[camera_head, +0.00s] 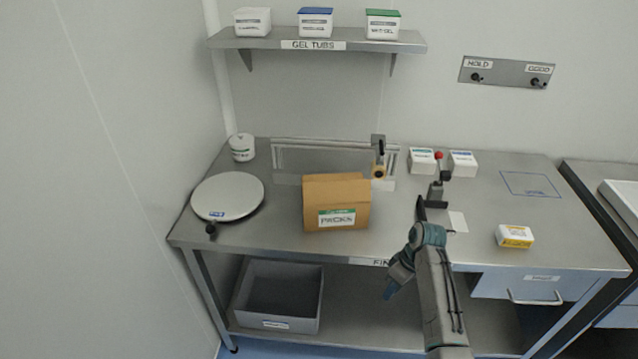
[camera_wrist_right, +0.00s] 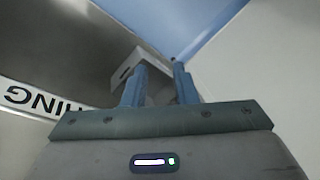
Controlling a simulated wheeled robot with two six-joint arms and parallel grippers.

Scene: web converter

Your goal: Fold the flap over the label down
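A brown cardboard box (camera_head: 356,212) stands on the steel table, left of its middle. A white label (camera_head: 337,218) with a green strip, reading something like "PACKS", is on its front face. Brown cardboard shows above the label; the picture is too small to tell how the flap lies. My right gripper (camera_head: 390,291) is in front of the table's front edge, below and right of the box, apart from it and pointing down and left. In the right wrist view its two blue fingers (camera_wrist_right: 160,75) are apart with nothing between them. My left gripper is not in view.
A round turntable (camera_head: 228,196) is left of the box. A small roller stand (camera_head: 379,165) is close behind it, and a red-knobbed device (camera_head: 437,190) stands right. A yellow-white pack (camera_head: 515,236) lies far right. A grey bin (camera_head: 278,297) sits on the lower shelf.

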